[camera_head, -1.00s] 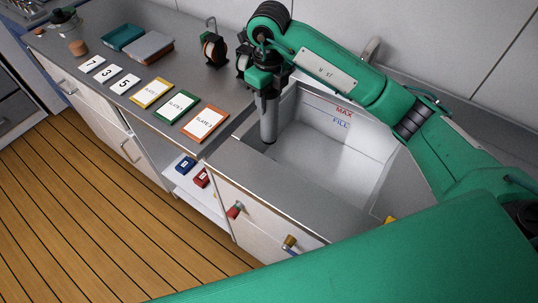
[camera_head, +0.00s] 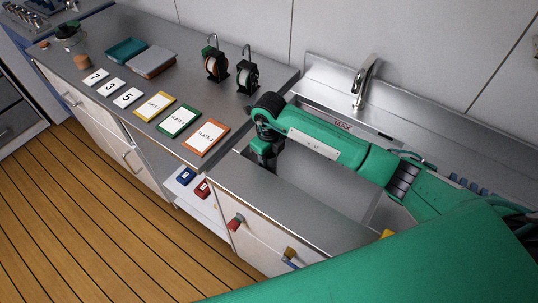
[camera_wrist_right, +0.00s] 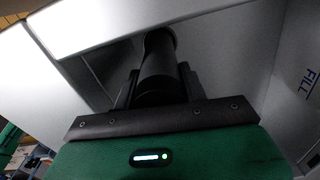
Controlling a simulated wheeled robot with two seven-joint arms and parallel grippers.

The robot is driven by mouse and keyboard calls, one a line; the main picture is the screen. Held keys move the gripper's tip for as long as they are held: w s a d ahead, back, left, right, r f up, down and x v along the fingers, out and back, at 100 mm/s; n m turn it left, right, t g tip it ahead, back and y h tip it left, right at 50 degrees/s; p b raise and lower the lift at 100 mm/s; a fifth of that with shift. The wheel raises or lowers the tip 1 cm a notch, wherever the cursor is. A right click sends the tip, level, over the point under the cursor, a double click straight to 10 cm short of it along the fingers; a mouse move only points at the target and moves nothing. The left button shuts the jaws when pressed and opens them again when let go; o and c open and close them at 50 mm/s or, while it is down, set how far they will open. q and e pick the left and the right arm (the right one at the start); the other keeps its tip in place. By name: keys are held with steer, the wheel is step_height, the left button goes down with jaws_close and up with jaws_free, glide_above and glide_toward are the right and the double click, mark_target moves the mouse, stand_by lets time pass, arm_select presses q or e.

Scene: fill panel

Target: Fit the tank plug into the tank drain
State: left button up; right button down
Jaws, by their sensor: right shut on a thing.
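The tank (camera_head: 315,187) is a grey-white basin set into the counter, with MAX and FILL marks on its inner wall. My right gripper (camera_head: 268,160) is lowered into the left part of the tank. In the right wrist view the right gripper (camera_wrist_right: 157,92) is shut on a dark cylinder, which I take as the tank plug (camera_wrist_right: 158,58). The plug's far end points at the tank's inner surface; I cannot tell whether it touches. The tank drain is not visible in either view. My left gripper is not in view.
A tap (camera_head: 364,82) stands behind the tank. Red (camera_head: 203,188) and blue (camera_head: 186,176) boxes sit on a shelf below.

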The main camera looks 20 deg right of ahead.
steer(key=shift+f, duration=0.4)
steer(key=c, duration=0.9)
jaws_free()
steer(key=shift+o, duration=0.5)
steer(key=shift+r, duration=0.3)
step_height(320, 180, up, 4)
steer(key=shift+r+b, duration=0.25)
steer(key=shift+b, duration=0.35)
step_height(320, 180, up, 6)
steer(key=shift+r+b, duration=0.1)
steer(key=shift+b, duration=0.4)
steer(key=shift+r, duration=0.5)
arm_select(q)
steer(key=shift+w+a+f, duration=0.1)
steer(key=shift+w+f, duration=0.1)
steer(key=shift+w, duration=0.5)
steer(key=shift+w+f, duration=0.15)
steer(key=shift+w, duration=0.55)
